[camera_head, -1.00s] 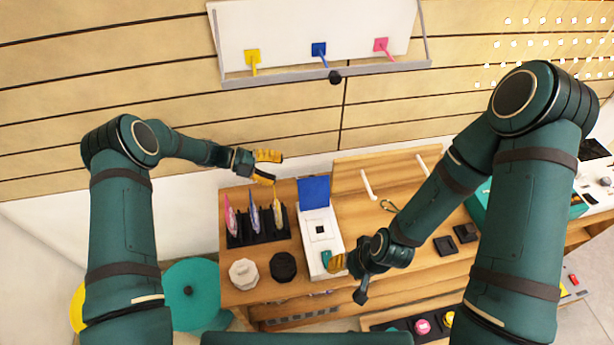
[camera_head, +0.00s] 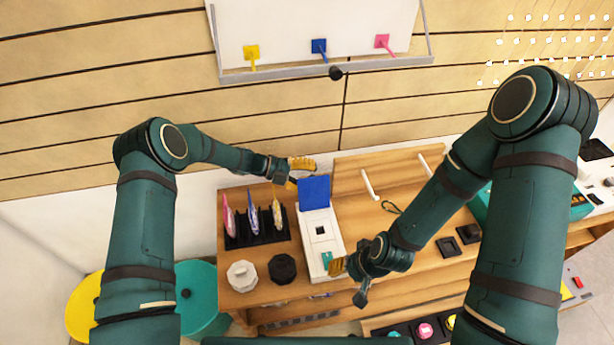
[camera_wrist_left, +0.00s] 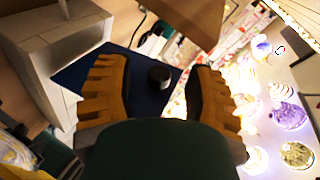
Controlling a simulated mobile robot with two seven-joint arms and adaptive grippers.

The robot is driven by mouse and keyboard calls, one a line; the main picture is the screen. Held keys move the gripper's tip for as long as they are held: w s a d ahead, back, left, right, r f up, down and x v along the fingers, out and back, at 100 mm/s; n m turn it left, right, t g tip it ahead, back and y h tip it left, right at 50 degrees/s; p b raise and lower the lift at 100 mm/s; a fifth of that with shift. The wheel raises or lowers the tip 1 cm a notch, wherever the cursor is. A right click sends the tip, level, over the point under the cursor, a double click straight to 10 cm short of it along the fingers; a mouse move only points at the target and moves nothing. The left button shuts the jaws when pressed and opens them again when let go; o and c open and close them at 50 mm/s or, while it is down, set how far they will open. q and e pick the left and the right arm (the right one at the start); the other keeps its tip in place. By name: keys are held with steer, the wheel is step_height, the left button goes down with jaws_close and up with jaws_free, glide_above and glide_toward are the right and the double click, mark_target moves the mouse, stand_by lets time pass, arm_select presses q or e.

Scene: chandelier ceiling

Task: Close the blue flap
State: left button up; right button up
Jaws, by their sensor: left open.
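The blue flap (camera_head: 314,191) stands raised at the back of a white box (camera_head: 320,236) on the wooden table. The box's top with a small dark square is uncovered. My left gripper (camera_head: 301,169) is beside the flap's upper left corner, toward the wall. Contact cannot be told. My right gripper (camera_head: 345,268) is by the box's front right; its finger opening is unclear.
A black rack (camera_head: 257,238) with upright colourful packets stands left of the box. A white octagonal object (camera_head: 242,275) and a black one (camera_head: 282,268) sit in front of it. A wooden board with white handles (camera_head: 369,184) is to the right.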

arm_select(q)
jaws_close()
steer(key=shift+s, duration=0.2)
